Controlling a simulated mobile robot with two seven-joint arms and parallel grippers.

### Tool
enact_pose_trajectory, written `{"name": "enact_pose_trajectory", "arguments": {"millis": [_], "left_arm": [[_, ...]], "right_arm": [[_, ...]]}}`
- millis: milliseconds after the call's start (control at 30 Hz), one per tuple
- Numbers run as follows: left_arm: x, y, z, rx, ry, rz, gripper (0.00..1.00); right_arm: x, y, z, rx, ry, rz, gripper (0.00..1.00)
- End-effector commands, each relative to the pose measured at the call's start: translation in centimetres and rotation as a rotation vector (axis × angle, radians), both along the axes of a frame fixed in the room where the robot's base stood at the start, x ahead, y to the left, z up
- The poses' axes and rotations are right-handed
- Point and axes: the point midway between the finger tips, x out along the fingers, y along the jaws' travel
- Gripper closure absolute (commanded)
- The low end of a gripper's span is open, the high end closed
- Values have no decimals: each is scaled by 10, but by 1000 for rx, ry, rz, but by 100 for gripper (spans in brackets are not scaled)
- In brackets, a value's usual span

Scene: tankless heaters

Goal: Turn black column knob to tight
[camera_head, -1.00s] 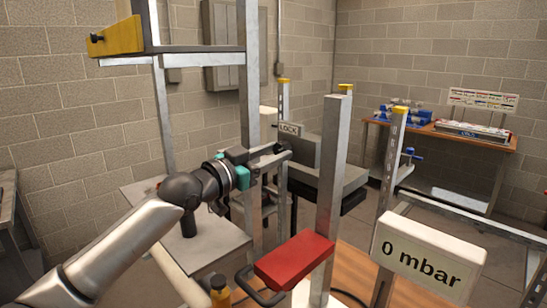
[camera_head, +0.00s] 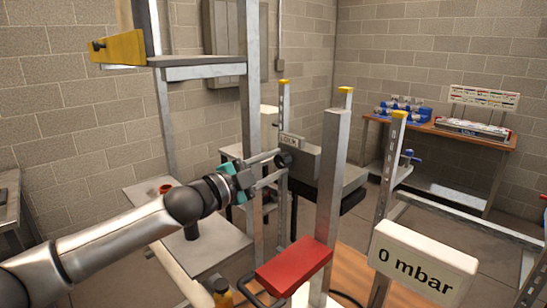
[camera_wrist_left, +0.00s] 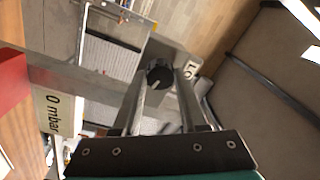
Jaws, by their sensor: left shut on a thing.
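The black column knob (camera_wrist_left: 160,76) with a pale pointer line shows in the left wrist view, on a grey metal bracket (camera_wrist_left: 165,48). In the head view the knob (camera_head: 284,160) is small and partly hidden by the fingers. My left gripper (camera_head: 279,160) reaches it from the left and is shut on it. In the left wrist view its two long fingers (camera_wrist_left: 163,80) lie on either side of the knob. A LOCK label (camera_head: 290,141) sits on the bracket just above the knob, appearing tilted. My right gripper is not in view.
Upright metal posts (camera_head: 332,190) stand close right of the knob. A red block (camera_head: 294,266) and a white 0 mbar sign (camera_head: 425,262) are in front. A metal frame with a yellow block (camera_head: 118,48) rises at left. A workbench (camera_head: 440,138) stands behind.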

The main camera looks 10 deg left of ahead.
Motion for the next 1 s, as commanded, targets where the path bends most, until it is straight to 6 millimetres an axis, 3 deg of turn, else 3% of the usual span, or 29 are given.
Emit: {"name": "enact_pose_trajectory", "arguments": {"millis": [333,867,900,1000], "left_arm": [[0,0,0,117,-78,0,100],[0,0,0,136,-91,-1,100],[0,0,0,135,-90,-1,57],[0,0,0,135,-90,-1,45]], "right_arm": [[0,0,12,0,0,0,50],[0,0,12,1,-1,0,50],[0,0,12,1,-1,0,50],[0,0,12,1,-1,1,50]]}}
